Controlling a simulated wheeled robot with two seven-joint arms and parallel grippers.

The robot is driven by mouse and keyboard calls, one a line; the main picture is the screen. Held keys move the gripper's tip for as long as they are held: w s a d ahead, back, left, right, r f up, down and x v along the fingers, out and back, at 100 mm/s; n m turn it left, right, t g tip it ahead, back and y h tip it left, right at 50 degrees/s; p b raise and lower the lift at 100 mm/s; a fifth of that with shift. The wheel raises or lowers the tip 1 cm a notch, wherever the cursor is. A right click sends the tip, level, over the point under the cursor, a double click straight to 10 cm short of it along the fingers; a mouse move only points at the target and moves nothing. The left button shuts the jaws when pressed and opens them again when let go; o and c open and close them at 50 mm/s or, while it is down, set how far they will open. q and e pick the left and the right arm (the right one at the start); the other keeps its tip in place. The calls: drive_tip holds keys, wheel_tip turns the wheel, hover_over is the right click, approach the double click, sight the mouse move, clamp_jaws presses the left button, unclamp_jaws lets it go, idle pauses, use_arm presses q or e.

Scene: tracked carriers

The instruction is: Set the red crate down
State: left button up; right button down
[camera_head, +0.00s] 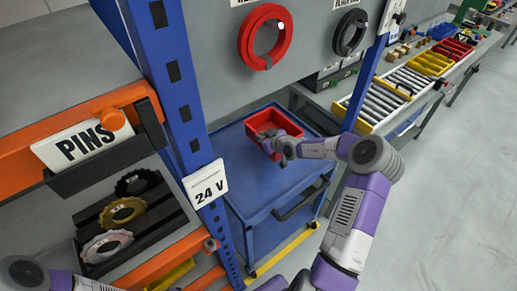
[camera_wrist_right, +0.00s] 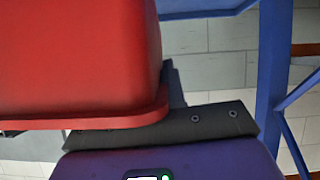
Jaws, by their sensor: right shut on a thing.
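The red crate (camera_head: 294,126) is an open box over the top of the blue cart (camera_head: 240,165) in the head view. My right gripper (camera_head: 268,139) is shut on the crate's near wall. In the right wrist view the crate (camera_wrist_right: 75,60) fills the upper left, with its rim against the dark gripper finger (camera_wrist_right: 172,95). I cannot tell whether the crate's base touches the cart top. A bit of my left arm shows at the bottom left of the head view, but its gripper is out of view.
A blue rack post (camera_head: 178,85) with a "24 V" sign (camera_head: 205,184) stands left of the cart. The orange shelf (camera_head: 60,150) holds a "PINS" bin and several discs. A roller conveyor (camera_head: 385,95) with yellow and red crates runs at the right. The cart top beside the crate is clear.

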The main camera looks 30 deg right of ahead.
sight(254, 142)
wheel_tip(254, 142, down, 5)
drive_tip(key=shift+s+r+b, duration=0.1)
drive_tip(key=shift+r+b, duration=0.1)
drive_tip(key=shift+b, duration=0.3)
wheel_tip(254, 142, down, 4)
drive_tip(key=shift+r+b, duration=0.2)
drive_tip(key=shift+b, duration=0.25)
drive_tip(key=c, duration=1.7)
unclamp_jaws()
drive_tip(key=shift+f, duration=0.1)
drive_tip(key=o, duration=0.5)
